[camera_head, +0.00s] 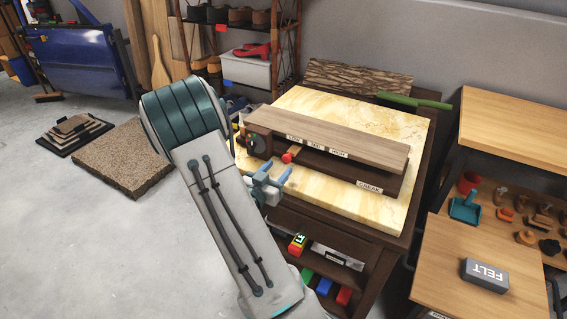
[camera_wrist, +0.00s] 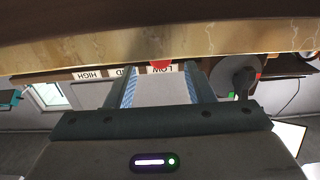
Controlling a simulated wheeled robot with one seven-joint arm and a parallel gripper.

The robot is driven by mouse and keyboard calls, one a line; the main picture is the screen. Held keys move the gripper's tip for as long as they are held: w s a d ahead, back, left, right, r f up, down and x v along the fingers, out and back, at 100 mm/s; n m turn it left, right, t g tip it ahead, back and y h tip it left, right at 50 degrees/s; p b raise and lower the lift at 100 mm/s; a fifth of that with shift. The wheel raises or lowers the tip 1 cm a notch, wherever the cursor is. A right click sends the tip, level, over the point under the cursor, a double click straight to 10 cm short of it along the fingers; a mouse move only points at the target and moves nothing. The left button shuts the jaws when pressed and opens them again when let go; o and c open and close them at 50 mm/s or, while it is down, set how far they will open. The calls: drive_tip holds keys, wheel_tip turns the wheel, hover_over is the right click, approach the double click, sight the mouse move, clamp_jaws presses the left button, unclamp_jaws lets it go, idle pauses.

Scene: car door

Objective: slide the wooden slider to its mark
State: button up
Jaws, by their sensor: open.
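The slider is a small wooden piece with a red end (camera_head: 288,158), at the LOW end of a long wooden device (camera_head: 330,140) on the marble-topped table. LOW, MID and HIGH labels run along the device's front. My gripper (camera_head: 270,178) is open just in front of the slider, at the table's near edge. In the wrist view, which is upside down, the red end (camera_wrist: 161,64) shows between the tips of my gripper (camera_wrist: 160,72). I cannot tell whether either finger touches it. The LOW label (camera_wrist: 160,70) is partly hidden.
A dark dial (camera_head: 255,143) is on the device's left end, close to my gripper. A CREAK label (camera_head: 369,187) is at the lower right. A green-handled brush (camera_head: 410,100) lies behind. A wooden bench with a FELT block (camera_head: 484,275) stands to the right.

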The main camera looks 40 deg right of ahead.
sight(285, 161)
drive_tip(key=shift+x, duration=2.3)
drive_tip(key=shift+c, duration=0.3)
drive_tip(key=shift+a, duration=0.1)
clamp_jaws()
